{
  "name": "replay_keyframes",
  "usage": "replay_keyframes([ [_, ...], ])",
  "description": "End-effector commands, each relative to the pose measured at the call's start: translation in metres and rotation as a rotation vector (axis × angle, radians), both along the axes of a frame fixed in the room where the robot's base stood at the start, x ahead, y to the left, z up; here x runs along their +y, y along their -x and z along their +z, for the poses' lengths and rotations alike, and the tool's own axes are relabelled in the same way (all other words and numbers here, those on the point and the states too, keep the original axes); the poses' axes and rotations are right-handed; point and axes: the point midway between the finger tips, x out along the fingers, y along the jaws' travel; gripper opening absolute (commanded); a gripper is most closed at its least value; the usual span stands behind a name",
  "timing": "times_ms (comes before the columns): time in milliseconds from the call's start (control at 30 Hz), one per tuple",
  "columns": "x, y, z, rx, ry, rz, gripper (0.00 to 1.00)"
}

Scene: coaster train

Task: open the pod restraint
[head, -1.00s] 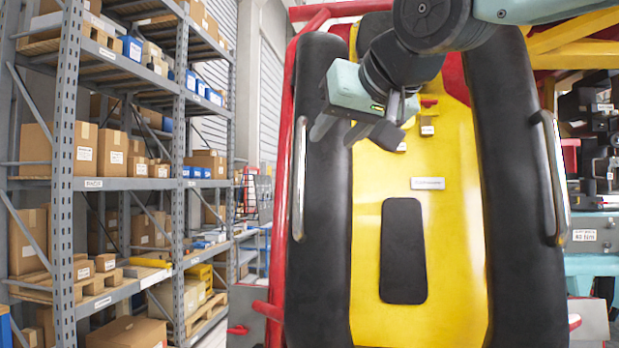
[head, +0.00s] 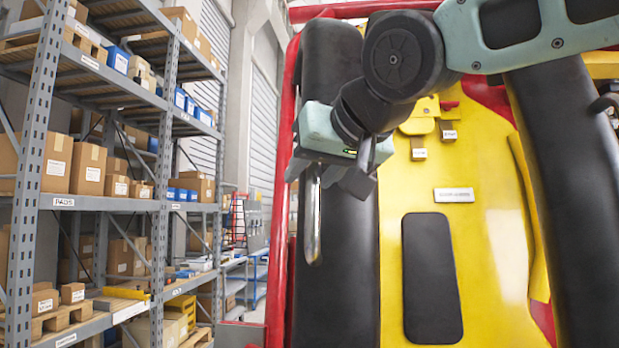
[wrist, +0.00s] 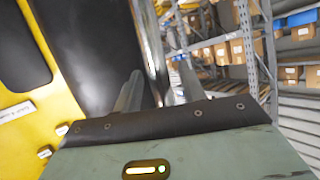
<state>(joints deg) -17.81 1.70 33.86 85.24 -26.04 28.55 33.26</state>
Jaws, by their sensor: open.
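The restraint has two long black pads in front of the yellow seat (head: 490,250). The left pad (head: 345,250) is upright and carries a metal bar handle (head: 313,225). The right pad (head: 565,190) leans to the right, and yellow seat shows along its inner side. My gripper (head: 328,178) is open at the upper part of the left handle and hides the handle's top. In the wrist view, the handle (wrist: 152,45) runs between my two open fingers (wrist: 158,90). I cannot tell whether they touch it.
A grey shelf rack (head: 165,160) with cardboard boxes stands at the left. A red frame post (head: 280,200) rises just left of the left pad. A dark seat panel (head: 432,280) lies between the pads. The floor is mostly out of view.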

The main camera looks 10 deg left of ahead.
Motion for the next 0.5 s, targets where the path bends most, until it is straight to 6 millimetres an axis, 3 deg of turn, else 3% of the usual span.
replay_keyframes([
  [200, 0.0000, 0.0001, 0.0003, 0.000, 0.000, 0.000, 0.41],
  [333, 0.0000, 0.0000, 0.0001, 0.000, 0.000, 0.000, 0.04],
  [367, 0.0000, 0.0000, 0.0001, 0.000, 0.000, 0.000, 0.00],
  [500, -0.0001, 0.0000, 0.0006, 0.000, 0.000, 0.000, 0.00],
])
